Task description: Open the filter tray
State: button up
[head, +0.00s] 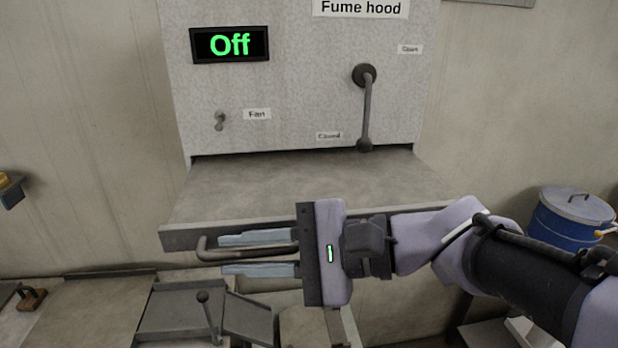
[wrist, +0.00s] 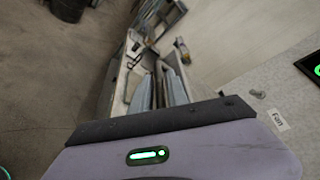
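The filter tray (head: 300,182) is the wide grey slab under the fume hood panel, and it sticks out at the front. A curved metal handle (head: 207,251) is on its front edge. My gripper (head: 222,255) is in front of the tray, its two pale fingers pointing left. The fingers are apart, one above and one below the handle bar, with a gap showing beneath the bar. Part of the handle is hidden behind the gripper body. In the wrist view the two fingers (wrist: 166,75) also show apart; contact with the handle cannot be told.
The hood panel (head: 315,85) carries an "Off" display (head: 229,45), a fan switch (head: 220,120) and a long lever (head: 367,112) pointing down at "Closed". Below is a bench with a grey box (head: 180,312) and a small lever (head: 208,310). A blue bin (head: 570,222) stands right.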

jog(key=v, duration=1.7)
jog(key=shift+d+b, duration=0.25)
jog(key=shift+b, duration=0.15)
jog(key=s+f+n+h+b, duration=0.1)
jog(key=s+f+h+b, duration=0.3)
jog(key=f, duration=0.7)
jog(key=s+a+f+h+b, duration=0.1)
jog(key=f+h+b, duration=0.1)
jog(key=f+b, duration=0.65)
jog(key=s+f+n+h+b, duration=0.1)
jog(key=s+f+h+b, duration=0.25)
jog(key=f, duration=0.85)
jog(key=w+d+f+t+h+b, duration=0.1)
jog(key=d+f+t+h+b, duration=0.1)
jog(key=f+b, duration=0.2)
jog(key=w+d+f+n+t+h+b, duration=0.1)
jog(key=w+d+f+t+h+b, duration=0.1)
jog(key=f, duration=0.6)
jog(key=shift+d+f+b, duration=0.4)
jog(key=shift+d+b, duration=0.15)
jog(key=shift+b, duration=0.65)
